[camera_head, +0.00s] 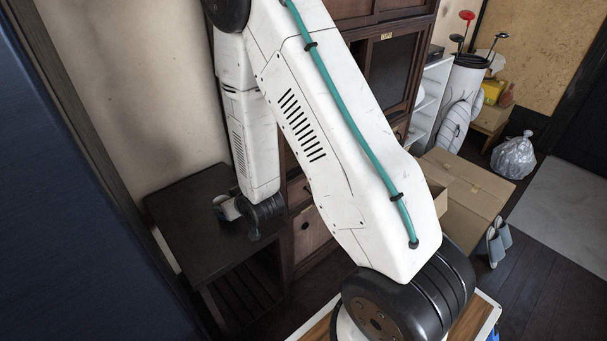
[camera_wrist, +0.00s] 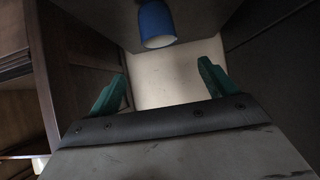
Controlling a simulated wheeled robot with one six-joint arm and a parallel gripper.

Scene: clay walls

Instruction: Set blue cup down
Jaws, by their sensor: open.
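The blue cup (camera_wrist: 156,20) shows at the top middle of the wrist view, against a dark flat surface, with its pale round end toward the bottom of the picture. My gripper (camera_wrist: 163,70) is open, its two green fingers spread wide with nothing between them. The cup appears beyond the fingertips and apart from both fingers. In the head view, the end of my arm is over the dark low table (camera_head: 190,225); I cannot make out the cup there.
A dark wooden cabinet (camera_head: 385,75) stands right beside the table, and a pale wall (camera_head: 110,90) is behind it. Cardboard boxes (camera_head: 465,185), a clear plastic bag (camera_head: 514,157) and slippers (camera_head: 498,243) are on the floor at right.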

